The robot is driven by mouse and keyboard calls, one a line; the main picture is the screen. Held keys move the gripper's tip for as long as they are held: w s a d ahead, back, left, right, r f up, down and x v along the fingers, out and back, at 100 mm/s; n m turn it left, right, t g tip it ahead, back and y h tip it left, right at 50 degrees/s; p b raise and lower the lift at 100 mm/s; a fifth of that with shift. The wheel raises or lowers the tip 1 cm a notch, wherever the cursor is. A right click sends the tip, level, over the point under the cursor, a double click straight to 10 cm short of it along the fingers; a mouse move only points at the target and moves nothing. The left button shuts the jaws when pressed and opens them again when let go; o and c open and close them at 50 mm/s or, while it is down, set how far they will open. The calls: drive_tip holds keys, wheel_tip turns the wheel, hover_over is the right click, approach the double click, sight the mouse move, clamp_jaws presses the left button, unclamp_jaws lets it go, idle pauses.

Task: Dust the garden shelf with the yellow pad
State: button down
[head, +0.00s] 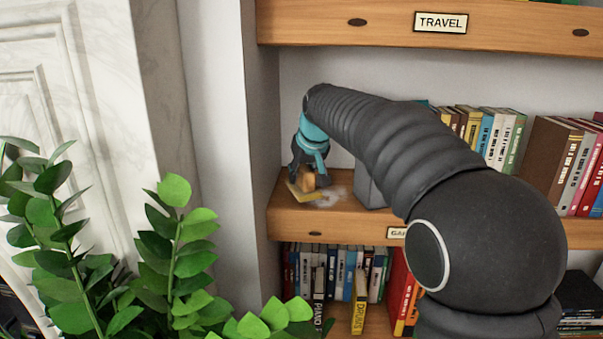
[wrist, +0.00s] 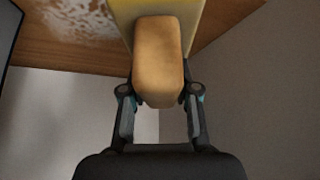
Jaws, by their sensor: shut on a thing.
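In the head view my gripper (head: 308,172) is at the left end of the garden shelf (head: 285,222), low over the board. It is shut on the tan handle of the yellow pad (head: 302,191). In the wrist view the fingers of my gripper (wrist: 160,95) hold the block-shaped handle between them, with the yellow pad (wrist: 123,12) beyond it. A pale dust patch (wrist: 80,18) lies on the wood beside the pad; in the head view this dust (head: 330,196) shows just right of the pad. Whether the pad touches the board is hard to tell.
A grey upright object (head: 368,188) stands on the shelf right of the dust. Books (head: 492,130) stand further right, partly behind my arm. A TRAVEL shelf (head: 350,30) is above, books (head: 340,270) below. A leafy plant (head: 175,240) and the side wall are at left.

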drive_tip(key=shift+f+b, duration=0.65)
drive_tip(key=shift+f, duration=0.35)
idle(0.4)
